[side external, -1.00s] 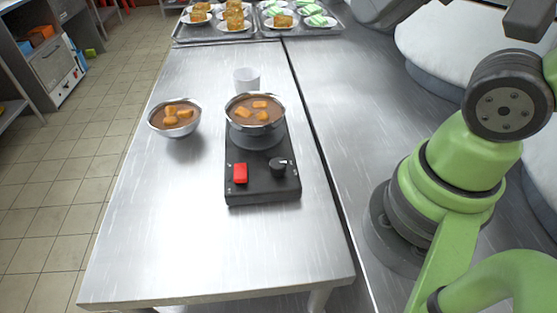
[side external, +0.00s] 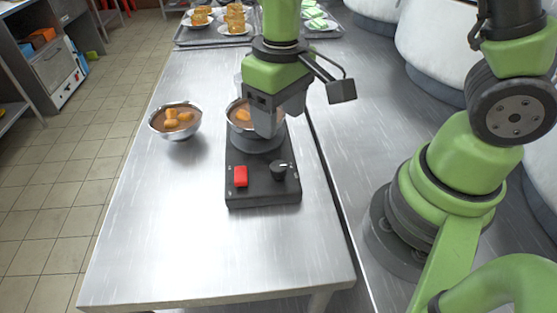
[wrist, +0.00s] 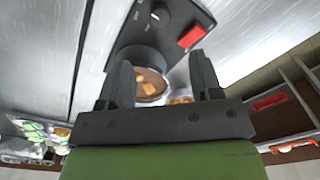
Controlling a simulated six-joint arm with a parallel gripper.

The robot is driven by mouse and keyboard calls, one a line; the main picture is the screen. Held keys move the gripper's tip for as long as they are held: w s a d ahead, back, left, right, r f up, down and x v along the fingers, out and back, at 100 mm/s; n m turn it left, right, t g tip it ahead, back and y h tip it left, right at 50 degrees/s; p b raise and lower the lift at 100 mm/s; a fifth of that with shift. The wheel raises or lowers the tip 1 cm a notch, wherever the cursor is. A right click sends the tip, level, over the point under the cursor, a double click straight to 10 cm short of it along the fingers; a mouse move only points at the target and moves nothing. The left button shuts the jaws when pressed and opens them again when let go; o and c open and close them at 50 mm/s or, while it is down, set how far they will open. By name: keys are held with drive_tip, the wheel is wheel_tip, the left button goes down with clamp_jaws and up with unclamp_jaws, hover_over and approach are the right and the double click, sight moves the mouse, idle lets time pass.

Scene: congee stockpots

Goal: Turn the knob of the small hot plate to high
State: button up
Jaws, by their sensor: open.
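The small black hot plate (side external: 255,195) stands on the steel table. Its dark knob (side external: 279,171) with a pale mark is at the front right, beside a red switch (side external: 240,176). A metal pot (side external: 235,124) of brown broth with orange-brown pieces sits on the burner. My gripper (side external: 268,128) is over the pot, behind the knob, and hides part of the pot. In the wrist view, the two fingers of my gripper (wrist: 160,68) are apart with nothing held between them. The knob (wrist: 158,15) shows past the fingertips at the top.
A metal bowl (side external: 176,119) with similar food stands left of the hot plate. Trays (side external: 190,41) with plates of food lie at the far end. The table's front is clear. Large pale pots line the right back.

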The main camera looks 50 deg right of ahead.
sight(278, 166)
wheel_tip(278, 166, down, 11)
drive_tip(key=shift+r, duration=0.15)
idle(0.4)
drive_tip(key=shift+c, duration=0.4)
drive_tip(key=c, duration=0.8)
